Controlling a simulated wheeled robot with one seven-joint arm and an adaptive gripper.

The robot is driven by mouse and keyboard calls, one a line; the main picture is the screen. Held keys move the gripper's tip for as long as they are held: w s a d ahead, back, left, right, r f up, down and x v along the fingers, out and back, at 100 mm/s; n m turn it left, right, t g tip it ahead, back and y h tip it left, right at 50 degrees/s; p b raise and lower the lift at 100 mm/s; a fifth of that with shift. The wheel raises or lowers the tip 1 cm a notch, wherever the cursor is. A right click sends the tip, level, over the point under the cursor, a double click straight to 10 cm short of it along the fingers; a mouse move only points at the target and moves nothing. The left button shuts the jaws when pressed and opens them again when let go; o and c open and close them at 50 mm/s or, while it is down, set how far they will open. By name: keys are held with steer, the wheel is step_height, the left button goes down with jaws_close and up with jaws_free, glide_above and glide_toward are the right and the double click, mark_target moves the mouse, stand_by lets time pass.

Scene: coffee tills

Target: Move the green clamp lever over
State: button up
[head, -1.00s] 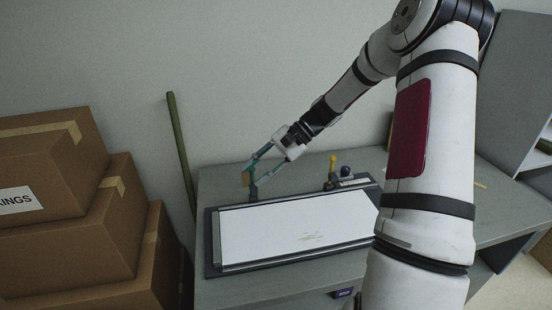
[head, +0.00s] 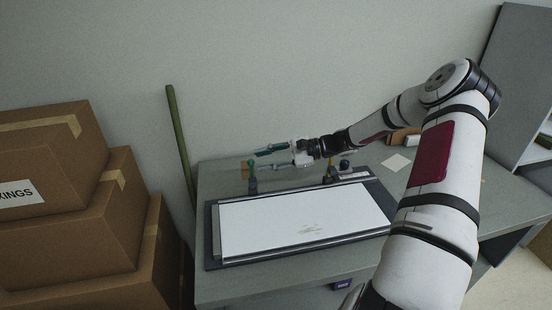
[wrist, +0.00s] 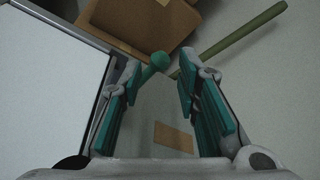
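The green clamp lever (head: 252,178) stands upright at the back left corner of the board with the white sheet. Its round green knob also shows in the wrist view (wrist: 160,60), ahead of my fingertips and nearer the left finger. My gripper (head: 266,158) has teal finger pads. It is open and empty, lying roughly level above the back edge of the board and pointing left toward the lever. I see no contact with the lever, though the exact gap is hard to judge.
The dark-framed board with a white sheet (head: 300,216) lies on the grey table (head: 300,285). A second post (head: 328,174) stands at its back right, partly behind my gripper. A small brown piece (wrist: 173,138) lies behind. Cardboard boxes (head: 75,220) and a green pole (head: 180,140) are left.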

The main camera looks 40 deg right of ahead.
steer(key=x, duration=0.2)
steer(key=shift+w+a+f, duration=0.15)
steer(key=shift+a, duration=0.1)
steer(key=c, duration=0.6)
steer(key=shift+c, duration=0.2)
steer(key=shift+a, duration=0.1)
steer(key=s, duration=0.1)
steer(key=s+a+p, duration=0.1)
steer(key=shift+s+f+p, duration=0.25)
steer(key=shift+s+p, duration=0.05)
steer(key=shift+s, duration=0.05)
